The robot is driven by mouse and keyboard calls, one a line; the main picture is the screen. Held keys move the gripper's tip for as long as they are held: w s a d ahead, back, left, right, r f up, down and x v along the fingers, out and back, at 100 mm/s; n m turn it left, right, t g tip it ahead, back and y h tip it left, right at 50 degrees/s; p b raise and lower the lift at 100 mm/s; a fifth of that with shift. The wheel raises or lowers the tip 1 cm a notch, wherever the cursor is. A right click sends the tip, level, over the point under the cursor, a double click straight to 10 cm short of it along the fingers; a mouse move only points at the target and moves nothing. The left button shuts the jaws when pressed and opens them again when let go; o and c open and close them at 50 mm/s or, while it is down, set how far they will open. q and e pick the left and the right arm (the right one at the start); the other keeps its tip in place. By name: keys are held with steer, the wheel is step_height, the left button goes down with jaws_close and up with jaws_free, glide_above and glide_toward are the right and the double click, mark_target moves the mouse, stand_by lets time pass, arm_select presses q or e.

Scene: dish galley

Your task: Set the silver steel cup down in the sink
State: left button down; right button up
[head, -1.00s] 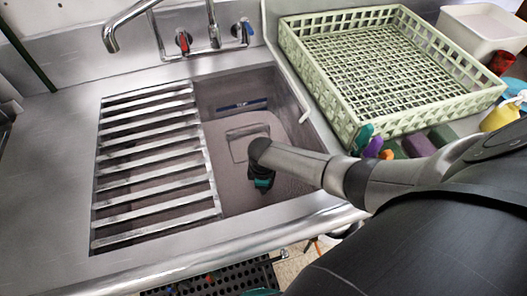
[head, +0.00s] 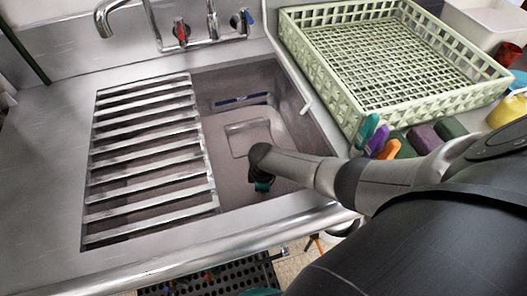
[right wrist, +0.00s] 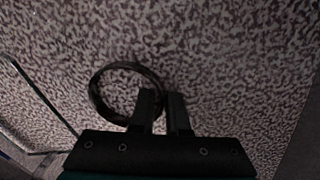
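The silver steel cup shows in the right wrist view as a dark round rim (right wrist: 97,88), seen from above. My right gripper (right wrist: 164,98) has its two fingers close together at the right side of that rim. One finger is inside the rim and the other outside, with the cup wall between them. In the head view my right gripper (head: 261,184) reaches down into the open right part of the sink (head: 228,190). The cup is hidden there behind my wrist. I cannot tell whether the cup touches the sink floor. My left gripper is not in view.
A slatted metal rack (head: 150,158) covers the left part of the sink. A pale green dish rack (head: 357,122) stands to the right, with colourful items (head: 388,150) along its front. The faucet (head: 104,20) is behind the sink. Open sink floor surrounds my gripper.

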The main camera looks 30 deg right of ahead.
steer(key=shift+o, duration=1.4)
steer(key=shift+r+p, duration=0.4)
steer(key=shift+r, duration=0.15)
step_height(320, 180, up, 11)
steer(key=p, duration=0.5)
steer(key=shift+s+a+p, duration=0.3)
steer(key=shift+s+p, duration=0.05)
steer(key=shift+p, duration=0.05)
steer(key=shift+r, duration=0.1)
